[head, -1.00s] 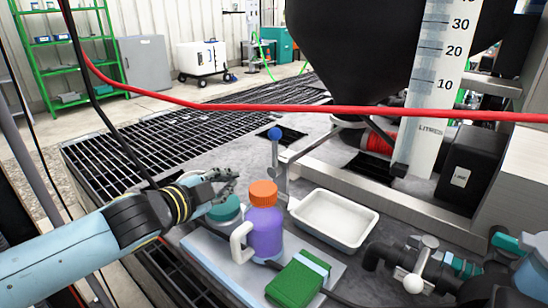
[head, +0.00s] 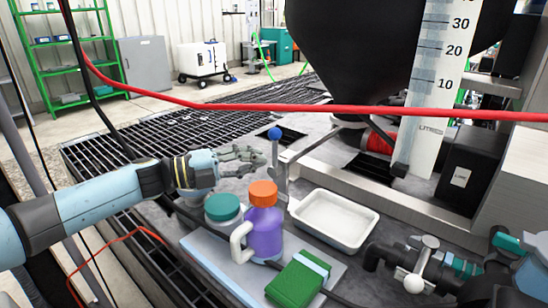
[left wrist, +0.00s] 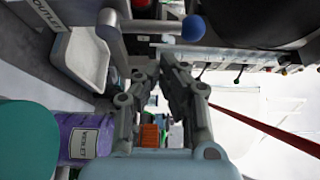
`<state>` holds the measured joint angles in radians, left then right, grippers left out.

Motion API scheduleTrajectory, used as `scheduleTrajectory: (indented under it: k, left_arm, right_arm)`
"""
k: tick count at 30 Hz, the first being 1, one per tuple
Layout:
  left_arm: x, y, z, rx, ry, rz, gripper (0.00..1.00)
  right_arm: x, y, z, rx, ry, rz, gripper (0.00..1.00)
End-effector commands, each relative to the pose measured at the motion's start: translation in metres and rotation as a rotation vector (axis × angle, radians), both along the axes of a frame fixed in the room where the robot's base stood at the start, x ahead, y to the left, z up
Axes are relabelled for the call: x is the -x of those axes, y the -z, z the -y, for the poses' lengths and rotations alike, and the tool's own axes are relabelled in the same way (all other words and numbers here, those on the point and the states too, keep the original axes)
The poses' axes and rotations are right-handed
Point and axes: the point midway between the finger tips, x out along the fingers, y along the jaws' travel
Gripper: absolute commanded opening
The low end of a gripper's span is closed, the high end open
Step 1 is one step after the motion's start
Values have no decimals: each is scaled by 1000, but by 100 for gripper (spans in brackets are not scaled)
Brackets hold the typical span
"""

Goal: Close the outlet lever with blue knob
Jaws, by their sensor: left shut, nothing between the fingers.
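The outlet lever (head: 275,163) stands upright on the deck in the head view, with a blue knob (head: 274,133) on top. My left gripper (head: 257,155) is just left of the lever, below knob height, its fingers pointing toward it. In the left wrist view the fingers (left wrist: 170,65) are shut with nothing between them. There the blue knob (left wrist: 193,28) and the lever's grey bar (left wrist: 150,27) lie beyond the fingertips. I see no clear contact.
Below my left gripper stand a purple jug (head: 264,232) with orange cap and a teal-lidded container (head: 222,208). A white tray (head: 335,218) lies right of the lever.

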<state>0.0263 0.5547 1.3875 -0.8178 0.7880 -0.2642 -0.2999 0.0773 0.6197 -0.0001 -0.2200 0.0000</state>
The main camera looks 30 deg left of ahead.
Motion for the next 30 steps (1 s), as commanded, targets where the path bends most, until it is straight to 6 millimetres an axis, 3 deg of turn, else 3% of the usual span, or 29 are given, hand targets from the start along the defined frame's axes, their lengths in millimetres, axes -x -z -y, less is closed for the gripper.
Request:
scheduleTrajectory:
  k: [3,10,30]
  left_arm:
    - [-17,-1,14,3,-1,3,0]
    - [-34,0,27,2,-1,1,0]
    - [-37,0,26,46,0,-8,0]
  right_arm:
    - [0,0,0,0,0,0,0]
    - [0,1,0,0,0,0,0]
    - [1,5,4,4,-2,-2,0]
